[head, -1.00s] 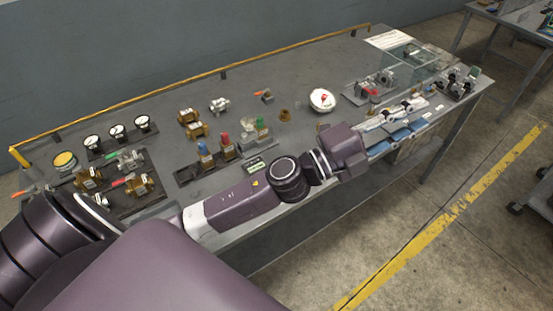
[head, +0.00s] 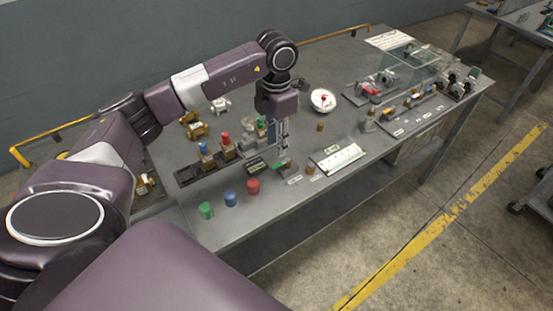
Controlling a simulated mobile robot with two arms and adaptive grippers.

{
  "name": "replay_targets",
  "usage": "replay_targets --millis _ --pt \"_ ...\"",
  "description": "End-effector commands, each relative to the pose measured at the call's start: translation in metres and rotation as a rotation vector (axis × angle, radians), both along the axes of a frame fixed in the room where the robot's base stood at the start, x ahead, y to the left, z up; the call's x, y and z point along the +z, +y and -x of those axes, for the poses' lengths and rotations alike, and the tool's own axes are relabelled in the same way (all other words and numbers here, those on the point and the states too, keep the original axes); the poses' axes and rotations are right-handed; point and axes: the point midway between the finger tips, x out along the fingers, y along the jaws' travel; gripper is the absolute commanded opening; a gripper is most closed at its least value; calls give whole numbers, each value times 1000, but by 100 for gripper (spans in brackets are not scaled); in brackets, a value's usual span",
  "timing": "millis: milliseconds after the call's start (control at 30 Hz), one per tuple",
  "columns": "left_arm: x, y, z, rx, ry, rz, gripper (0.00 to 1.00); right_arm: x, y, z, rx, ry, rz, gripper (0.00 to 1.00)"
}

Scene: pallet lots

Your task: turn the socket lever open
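The fingers partly cover the fixture. My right gripper is not in view.
Green (head: 206,210), blue (head: 230,199) and red (head: 253,187) caps stand along the front edge. A dark box (head: 257,165) and a white card (head: 338,157) flank the fixture.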

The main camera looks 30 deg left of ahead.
Motion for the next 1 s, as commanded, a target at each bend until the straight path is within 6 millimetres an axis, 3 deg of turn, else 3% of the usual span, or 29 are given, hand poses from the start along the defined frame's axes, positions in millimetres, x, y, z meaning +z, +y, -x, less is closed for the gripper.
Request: replay_targets --millis 500,867,1000 --pt "-68 0 1 0 5 -2 27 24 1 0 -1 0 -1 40" --pt "-76 0 1 -2 2 -2 27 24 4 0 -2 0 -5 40" --pt "-76 0 1 -1 2 -2 13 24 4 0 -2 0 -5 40"
